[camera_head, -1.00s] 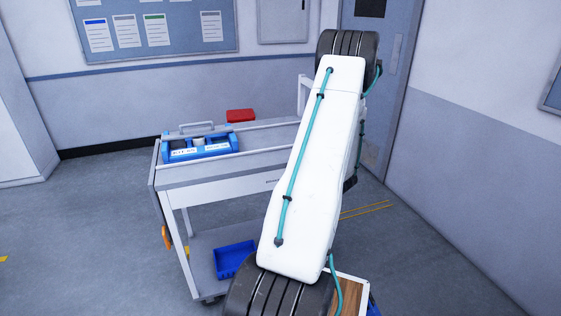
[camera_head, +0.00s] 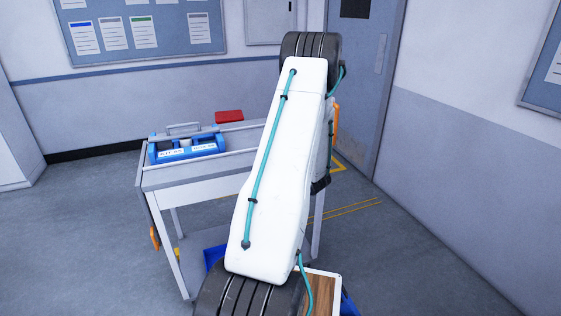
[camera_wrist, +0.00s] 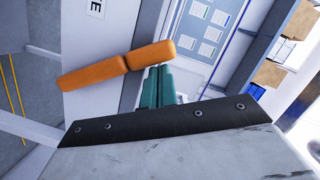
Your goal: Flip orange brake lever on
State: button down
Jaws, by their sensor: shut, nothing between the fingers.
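An orange lever (camera_wrist: 95,75) shows in the wrist view as a long bar in two segments, against a pale panel with a dark letter. My gripper (camera_wrist: 158,74) has teal fingers, shut and empty. Its fingertips are right at the lever's right-hand segment, touching or nearly so; I cannot tell which. In the head view an orange piece (camera_head: 336,119) shows just right of my arm, partly hidden by it. My arm hides my gripper there.
A grey cart (camera_head: 205,188) carries a blue kit tray (camera_head: 190,150) and a red box (camera_head: 229,117). Another orange handle (camera_head: 154,238) hangs at its left end. A blue bin (camera_head: 214,256) sits on its lower shelf. A door (camera_head: 364,75) stands behind; floor at right is clear.

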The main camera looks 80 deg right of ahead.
jog(key=shift+w, duration=0.1)
jog(key=s+a+r, duration=0.3)
jog(key=s+a, duration=0.2)
jog(key=s, duration=0.5)
jog(key=shift+r, duration=0.35)
